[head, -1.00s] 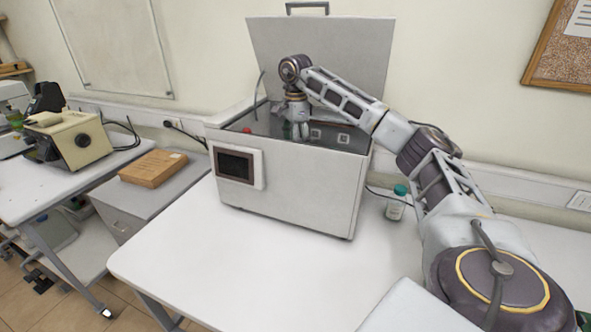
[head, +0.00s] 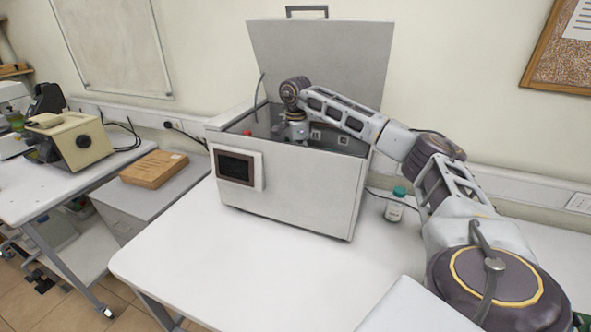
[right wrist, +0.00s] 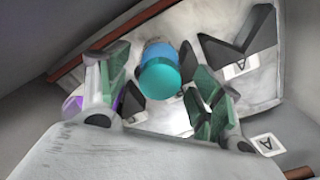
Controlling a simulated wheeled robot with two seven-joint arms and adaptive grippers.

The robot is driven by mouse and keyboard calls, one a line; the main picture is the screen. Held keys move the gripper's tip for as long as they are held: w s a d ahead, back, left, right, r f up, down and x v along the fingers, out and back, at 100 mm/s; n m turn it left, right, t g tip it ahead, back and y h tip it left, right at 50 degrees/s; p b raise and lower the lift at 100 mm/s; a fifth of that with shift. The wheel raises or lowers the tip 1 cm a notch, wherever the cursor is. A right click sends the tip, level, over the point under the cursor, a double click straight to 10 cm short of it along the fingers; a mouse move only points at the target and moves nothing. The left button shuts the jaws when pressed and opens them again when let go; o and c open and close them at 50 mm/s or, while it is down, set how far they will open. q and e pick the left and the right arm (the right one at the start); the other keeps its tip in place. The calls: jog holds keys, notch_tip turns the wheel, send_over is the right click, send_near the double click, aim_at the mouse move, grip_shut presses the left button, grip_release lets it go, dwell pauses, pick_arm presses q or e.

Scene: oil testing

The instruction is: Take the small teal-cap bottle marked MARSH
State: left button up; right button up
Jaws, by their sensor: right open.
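A teal-capped bottle (right wrist: 160,76) with a blue body stands inside the open grey machine (head: 285,185), seen from above in the right wrist view. No marking on it is readable. My right gripper (right wrist: 160,92) is open, with one finger on each side of this bottle and visible gaps between. In the head view my right arm reaches down into the machine, and the front wall hides the fingers and that bottle. My left gripper is not in view.
Dark angular blocks (right wrist: 240,45) stand near the bottle in the machine. A purple item (right wrist: 73,105) is partly hidden by the left finger. The raised lid (head: 320,60) stands behind. A red-topped item (head: 247,132) shows inside at left. The table front is clear.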

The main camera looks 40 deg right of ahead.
jog(key=shift+f, duration=0.55)
